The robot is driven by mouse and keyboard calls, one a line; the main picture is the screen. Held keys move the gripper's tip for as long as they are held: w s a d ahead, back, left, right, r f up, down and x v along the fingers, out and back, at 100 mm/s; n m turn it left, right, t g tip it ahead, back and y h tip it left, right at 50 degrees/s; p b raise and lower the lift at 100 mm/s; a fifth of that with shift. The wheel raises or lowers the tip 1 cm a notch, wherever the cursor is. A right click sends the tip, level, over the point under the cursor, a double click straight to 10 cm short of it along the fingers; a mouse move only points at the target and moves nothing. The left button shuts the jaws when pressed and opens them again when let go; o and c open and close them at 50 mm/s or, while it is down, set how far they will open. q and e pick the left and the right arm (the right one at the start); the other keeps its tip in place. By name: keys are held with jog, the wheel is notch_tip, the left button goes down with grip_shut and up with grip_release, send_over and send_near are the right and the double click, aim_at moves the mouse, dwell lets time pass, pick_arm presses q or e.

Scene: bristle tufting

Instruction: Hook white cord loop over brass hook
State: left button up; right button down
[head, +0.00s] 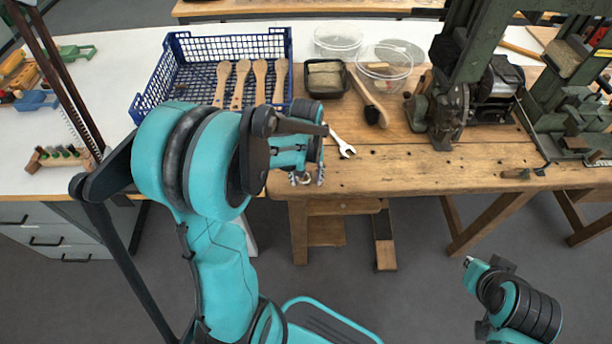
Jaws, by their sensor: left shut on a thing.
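My left gripper (306,179) points down at the front edge of the wooden workbench (430,175). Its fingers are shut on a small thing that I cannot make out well. A small brass-coloured piece (305,181) shows between the fingertips; I cannot tell whether it is the brass hook.
A blue crate (165,85) with wooden brush handles (259,82) stands behind my left arm. A green machine (455,60) stands right; the bench's front middle is clear.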

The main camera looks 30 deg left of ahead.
pick_arm(q)
jog(key=shift+f+b, duration=0.4)
jog(key=shift+f, duration=0.25)
dwell(0.6)
jog(key=o, duration=1.3)
jog(key=shift+r, duration=0.15)
notch_tip(320, 180, up, 10)
jog(key=p, duration=0.8)
jog(key=shift+r, duration=0.15)
